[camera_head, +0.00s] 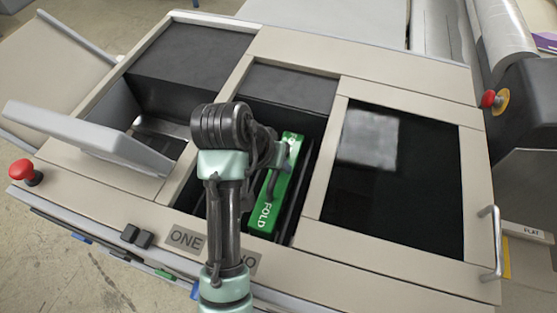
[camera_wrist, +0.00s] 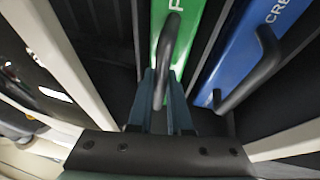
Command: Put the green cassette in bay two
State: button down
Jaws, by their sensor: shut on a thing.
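The green cassette (camera_head: 268,208), marked FOLD, stands lengthwise in the middle opening of the machine, on its right side, behind the partly hidden ONE and TWO label (camera_head: 188,240). I cannot tell whether it is fully down. In the wrist view the green cassette (camera_wrist: 188,40) has a dark looped handle, and my gripper (camera_wrist: 165,85) is shut on that handle. In the head view my gripper (camera_head: 279,152) is mostly hidden by my wrist. A blue cassette (camera_wrist: 240,50) stands beside the green one in the wrist view; my arm hides it in the head view.
A raised grey lid (camera_head: 85,132) stands open over the left opening. A dark glossy panel (camera_head: 390,185) lies to the right. Red knobs sit at the left (camera_head: 22,172) and right (camera_head: 488,99) edges. A pale frame bar (camera_head: 321,165) borders the middle opening.

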jog(key=shift+f, duration=0.9)
dwell(0.6)
jog(key=c, duration=0.8)
grip_release()
jog(key=shift+o, duration=0.2)
jog(key=shift+b, duration=0.3)
jog(key=shift+s+a+r, duration=0.1)
jog(key=shift+a+r, duration=0.05)
jog(key=shift+r, duration=0.25)
jog(key=p+v, duration=0.5)
jog(key=v, duration=0.7)
